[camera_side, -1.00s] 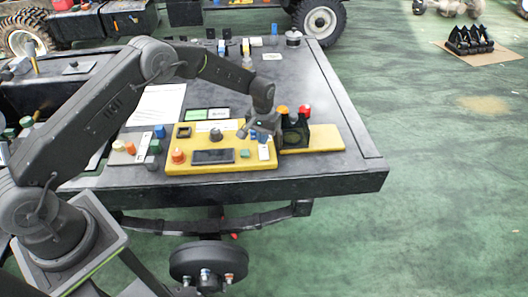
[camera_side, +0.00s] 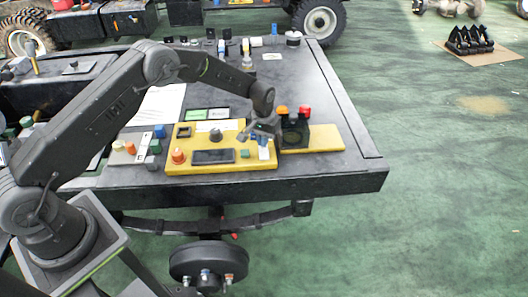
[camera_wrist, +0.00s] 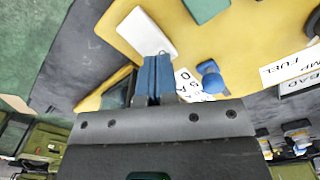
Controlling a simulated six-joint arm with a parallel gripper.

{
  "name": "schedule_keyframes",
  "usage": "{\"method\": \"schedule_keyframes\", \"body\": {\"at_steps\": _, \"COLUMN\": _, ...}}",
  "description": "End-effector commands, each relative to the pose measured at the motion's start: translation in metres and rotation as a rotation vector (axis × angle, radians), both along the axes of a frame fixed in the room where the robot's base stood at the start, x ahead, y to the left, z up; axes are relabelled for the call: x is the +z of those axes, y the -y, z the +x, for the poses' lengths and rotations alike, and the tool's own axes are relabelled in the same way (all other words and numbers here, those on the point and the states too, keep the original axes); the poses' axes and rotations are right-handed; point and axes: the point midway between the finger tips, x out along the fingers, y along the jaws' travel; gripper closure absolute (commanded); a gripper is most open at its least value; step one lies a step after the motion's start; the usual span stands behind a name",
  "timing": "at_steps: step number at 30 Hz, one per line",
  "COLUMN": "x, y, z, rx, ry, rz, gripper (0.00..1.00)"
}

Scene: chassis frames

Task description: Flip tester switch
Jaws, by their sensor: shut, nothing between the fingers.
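The yellow tester panel (camera_side: 222,165) lies near the table's front edge. It carries a dark display (camera_side: 213,157), an orange knob (camera_side: 178,156) and a dark knob (camera_side: 215,135). A white plate (camera_side: 264,153) is at its right end, and also shows in the wrist view (camera_wrist: 142,32). My gripper (camera_side: 262,137) is shut and empty, low over this right end. In the wrist view, its fingertips (camera_wrist: 156,62) are together beside the white plate. A blue knob (camera_wrist: 208,70) is just right of them. I cannot tell which part is the switch or its position.
An orange light (camera_side: 282,110) and a red light (camera_side: 305,111) stand on a dark unit (camera_side: 294,133) right of my gripper. Orange, white and green parts (camera_side: 132,148) lie left of the panel. The dark table top (camera_side: 330,120) is clear at the right.

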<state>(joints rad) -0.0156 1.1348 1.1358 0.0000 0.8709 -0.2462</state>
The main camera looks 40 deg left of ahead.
Motion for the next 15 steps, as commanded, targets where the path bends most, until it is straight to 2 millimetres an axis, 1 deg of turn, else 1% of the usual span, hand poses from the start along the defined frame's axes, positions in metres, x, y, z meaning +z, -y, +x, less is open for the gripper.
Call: {"method": "schedule_keyframes", "body": {"at_steps": 15, "x": -0.0076, "y": 0.0, "z": -0.0001, "rx": 0.0, "ry": 0.0, "rz": 0.0, "gripper": 1.0}}
